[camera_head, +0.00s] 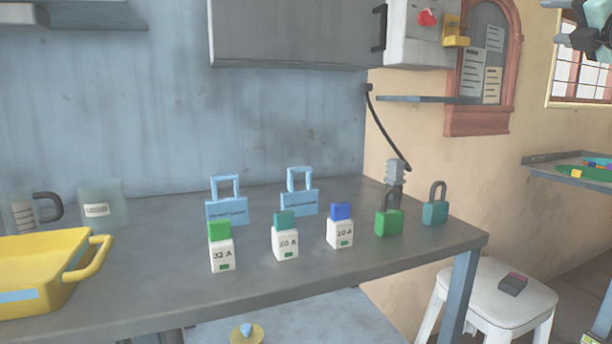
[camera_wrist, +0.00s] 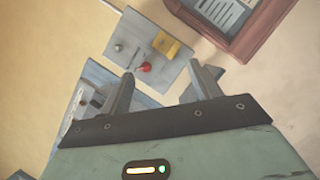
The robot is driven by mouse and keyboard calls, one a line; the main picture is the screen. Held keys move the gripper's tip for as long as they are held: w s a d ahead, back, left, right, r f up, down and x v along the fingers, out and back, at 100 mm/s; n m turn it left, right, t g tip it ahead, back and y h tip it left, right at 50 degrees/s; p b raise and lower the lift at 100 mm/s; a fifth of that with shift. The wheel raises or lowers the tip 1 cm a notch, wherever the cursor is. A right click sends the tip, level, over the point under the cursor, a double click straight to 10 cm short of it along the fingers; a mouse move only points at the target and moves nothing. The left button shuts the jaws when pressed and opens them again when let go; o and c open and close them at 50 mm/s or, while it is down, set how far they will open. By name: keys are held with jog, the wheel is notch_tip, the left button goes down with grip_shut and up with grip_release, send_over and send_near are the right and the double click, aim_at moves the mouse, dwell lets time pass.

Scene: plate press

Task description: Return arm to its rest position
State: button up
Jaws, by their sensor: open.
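My gripper (camera_wrist: 162,72) shows in the wrist view with its two fingers apart and nothing between them. It faces a grey panel (camera_wrist: 143,38) that carries a red knob (camera_wrist: 145,67) and a yellow block (camera_wrist: 166,44). The panel lies beyond the fingertips, and I see no contact. In the head view the same red knob (camera_head: 427,18) and yellow block (camera_head: 455,30) show on the side of the wall cabinet. A dark and teal part at the top right edge of the head view may be my arm, but it is cut off.
On the grey bench (camera_head: 330,275) stand several labelled blocks, such as the 32 A block (camera_head: 221,255), a green padlock (camera_head: 389,222), a teal padlock (camera_head: 435,212) and a yellow tray (camera_head: 90,270). A white stool (camera_head: 480,300) stands right of the bench. A wall shelf (camera_head: 430,99) juts out above.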

jog(key=s+a+f+m+g+h, duration=0.1)
jog(key=a+f+m+g+h, duration=0.3)
jog(key=f+m, duration=0.8)
jog(key=a+f+m+g+y, duration=0.1)
jog(key=f+m+g, duration=0.4)
jog(key=f, duration=1.3)
jog(key=s+a+f+m+g+y, duration=0.1)
jog(key=s+a+f+m+g, duration=0.35)
jog(key=s+f, duration=0.5)
jog(key=s+a+f+m+g, duration=0.4)
jog(key=s+f+m+g, duration=0.15)
jog(key=s+f, duration=0.4)
jog(key=s+a+r+n+g+y, duration=0.1)
jog(key=s+a+n, duration=0.2)
jog(key=s+a, duration=0.45)
jog(key=s+a+r+n+g, duration=0.1)
jog(key=s+a+n, duration=0.35)
jog(key=a, duration=0.65)
notch_tip(320, 180, up, 29)
jog(key=s+p, duration=0.1)
jog(key=p, duration=2.8)
jog(key=shift+s+a+r+p, duration=0.2)
jog(key=shift+s+p, duration=0.05)
jog(key=shift+p, duration=0.15)
